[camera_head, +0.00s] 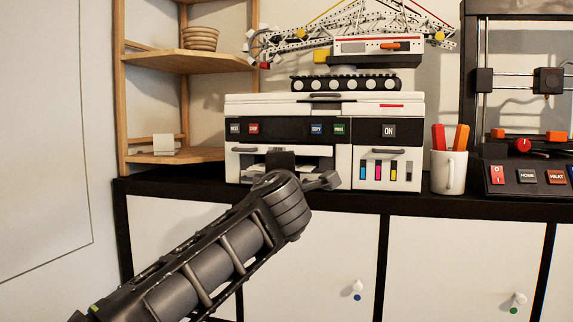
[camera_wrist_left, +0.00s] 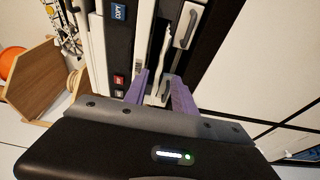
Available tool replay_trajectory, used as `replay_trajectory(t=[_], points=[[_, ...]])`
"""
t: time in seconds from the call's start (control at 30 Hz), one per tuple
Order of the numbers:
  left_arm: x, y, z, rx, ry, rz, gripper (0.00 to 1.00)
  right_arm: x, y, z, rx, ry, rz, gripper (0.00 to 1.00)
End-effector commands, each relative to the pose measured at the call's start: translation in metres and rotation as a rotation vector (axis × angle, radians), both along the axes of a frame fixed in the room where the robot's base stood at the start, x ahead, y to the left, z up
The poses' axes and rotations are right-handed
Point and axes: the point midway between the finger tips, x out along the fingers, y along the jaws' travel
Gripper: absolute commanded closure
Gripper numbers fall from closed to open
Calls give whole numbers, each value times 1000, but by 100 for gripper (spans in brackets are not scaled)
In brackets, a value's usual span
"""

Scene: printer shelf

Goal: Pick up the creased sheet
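My left gripper (camera_wrist_left: 160,88) has two purple fingers spread apart, pointing at the front of the white and black printer (camera_head: 232,130). In the wrist view a thin pale, wavy-edged strip (camera_wrist_left: 166,42), which looks like the creased sheet, lies in the printer's open front slot, beyond the fingertips. I see no sheet clearly held between the fingers. In the head view my left arm reaches to the slot from the lower left, and its wrist hides the fingers and much of the slot. My right gripper is in neither view.
The printer stands on a black-topped cabinet (camera_head: 340,197) with white doors. A white mug (camera_head: 449,173) with orange-handled tools is to its right, beside a machine with buttons (camera_head: 525,178). A toy crane (camera_head: 350,50) sits on top. A wooden shelf (camera_head: 180,60) is at left.

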Motion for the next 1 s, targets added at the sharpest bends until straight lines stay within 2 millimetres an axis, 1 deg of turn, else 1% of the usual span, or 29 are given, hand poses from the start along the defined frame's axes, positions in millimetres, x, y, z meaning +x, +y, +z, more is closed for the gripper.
replay_trajectory(t=[0.03,0.1,0.2,0.3,0.9,1.0], points=[[7,1,4,1,1,1,68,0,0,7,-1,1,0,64],[18,2,5,0,2,1,68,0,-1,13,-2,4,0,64],[32,1,4,0,1,1,68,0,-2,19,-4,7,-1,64],[40,2,3,-1,0,-1,68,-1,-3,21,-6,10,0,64],[41,1,2,-1,0,-1,68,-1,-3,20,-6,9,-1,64],[41,2,2,-1,0,-1,76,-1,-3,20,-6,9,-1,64]])
